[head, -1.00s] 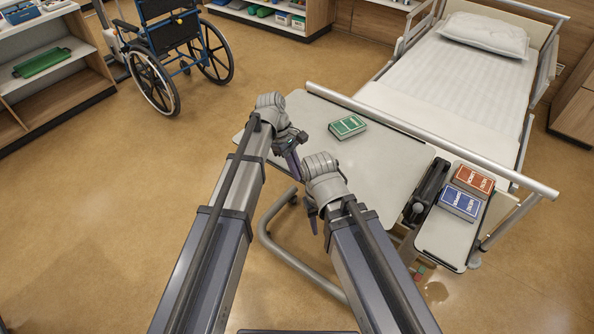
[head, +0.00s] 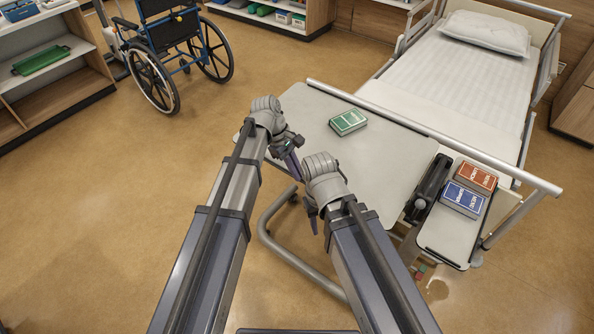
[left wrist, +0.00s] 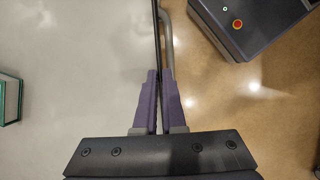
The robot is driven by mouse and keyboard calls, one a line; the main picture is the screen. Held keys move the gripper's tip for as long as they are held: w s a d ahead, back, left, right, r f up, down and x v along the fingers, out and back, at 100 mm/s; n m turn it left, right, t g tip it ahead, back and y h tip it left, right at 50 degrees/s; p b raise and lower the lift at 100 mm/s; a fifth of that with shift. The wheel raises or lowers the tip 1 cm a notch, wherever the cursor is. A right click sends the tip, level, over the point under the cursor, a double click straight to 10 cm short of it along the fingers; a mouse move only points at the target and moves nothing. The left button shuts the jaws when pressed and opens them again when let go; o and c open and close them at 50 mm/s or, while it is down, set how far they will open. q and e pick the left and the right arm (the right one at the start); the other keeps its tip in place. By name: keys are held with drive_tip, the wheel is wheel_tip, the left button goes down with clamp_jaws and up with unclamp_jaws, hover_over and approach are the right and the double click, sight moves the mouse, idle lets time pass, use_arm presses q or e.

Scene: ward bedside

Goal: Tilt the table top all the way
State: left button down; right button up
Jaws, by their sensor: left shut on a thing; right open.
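The grey-white table top (head: 385,165) stands over the near side of the bed and looks tilted relative to the small side shelf (head: 440,237). My left gripper (head: 294,162) is at its near left edge. In the left wrist view my left gripper (left wrist: 158,75) is shut on the edge of the table top (left wrist: 75,60), which runs between its purple fingers. The fingertips are partly hidden by my wrist in the head view. My right gripper (head: 312,215) is open and empty, low beside the near edge of the table top.
A green book (head: 348,121) lies on the table top. A red book (head: 475,178) and a blue book (head: 463,199) lie on the side shelf. The bed rail (head: 430,133) runs along the far side. A curved table leg (head: 290,255) is below. A wheelchair (head: 175,45) stands back left.

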use_arm(q)
wheel_tip(320, 180, down, 9)
drive_tip(key=t+h+b, duration=0.2)
drive_tip(key=b, duration=0.7)
drive_tip(key=shift+w+d+r+m+t, duration=0.15)
drive_tip(key=shift+w+d+m+t, duration=0.15)
drive_tip(key=shift+w+m, duration=0.1)
drive_tip(key=shift+s+b, duration=0.15)
drive_tip(key=shift+b, duration=0.2)
drive_tip(key=c, duration=1)
unclamp_jaws()
drive_tip(key=shift+w, duration=0.25)
drive_tip(key=shift+r, duration=0.15)
